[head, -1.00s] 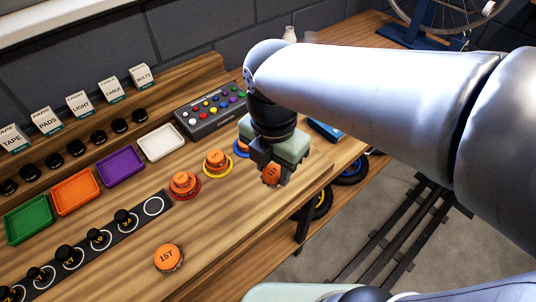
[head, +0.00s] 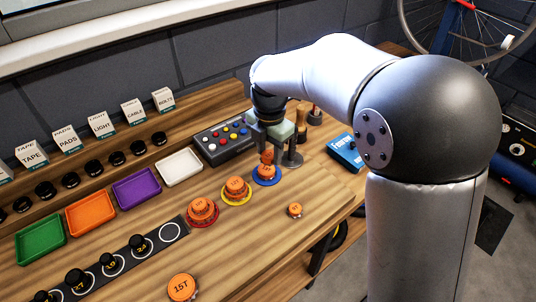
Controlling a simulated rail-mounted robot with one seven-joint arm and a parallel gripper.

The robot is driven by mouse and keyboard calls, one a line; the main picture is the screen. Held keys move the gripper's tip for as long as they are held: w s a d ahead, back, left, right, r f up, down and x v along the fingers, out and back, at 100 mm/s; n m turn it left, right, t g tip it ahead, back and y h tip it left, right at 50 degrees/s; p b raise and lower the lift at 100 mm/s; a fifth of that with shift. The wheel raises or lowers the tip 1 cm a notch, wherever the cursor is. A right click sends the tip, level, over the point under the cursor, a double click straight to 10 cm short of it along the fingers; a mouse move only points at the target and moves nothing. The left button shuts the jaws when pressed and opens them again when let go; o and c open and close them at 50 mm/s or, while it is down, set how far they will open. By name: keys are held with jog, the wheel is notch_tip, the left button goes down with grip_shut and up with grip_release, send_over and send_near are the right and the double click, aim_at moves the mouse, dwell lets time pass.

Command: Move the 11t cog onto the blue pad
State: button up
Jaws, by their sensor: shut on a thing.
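My gripper (head: 268,153) is over the blue pad (head: 266,182) at the back right of the bench. It is shut on a small orange cog (head: 267,156), whose label I cannot read. Another orange cog (head: 265,171) lies on the blue pad, directly below the held one. I cannot tell whether the two touch. A small loose orange cog (head: 295,209) lies on bare wood to the front right; its label is too small to read surely. I cannot tell which cog is the 11t.
Orange cogs sit on the yellow pad (head: 223,201) and red pad (head: 187,222). A larger cog marked 15T (head: 182,287) lies in front. A button box (head: 223,142), a white tray (head: 179,167) and a blue box (head: 345,152) stand nearby.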

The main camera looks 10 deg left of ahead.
aim_at(267, 169)
jog(key=shift+w+a+f, duration=0.25)
jog(key=shift+f, duration=0.2)
jog(key=shift+w+a+f, duration=0.2)
jog(key=shift+w+f, duration=0.05)
jog(key=shift+f, duration=1.7)
jog(key=shift+w+f, duration=0.1)
jog(key=shift+f, duration=0.1)
jog(key=o, duration=1)
jog(key=shift+c, duration=0.2)
jog(key=shift+r, duration=0.15)
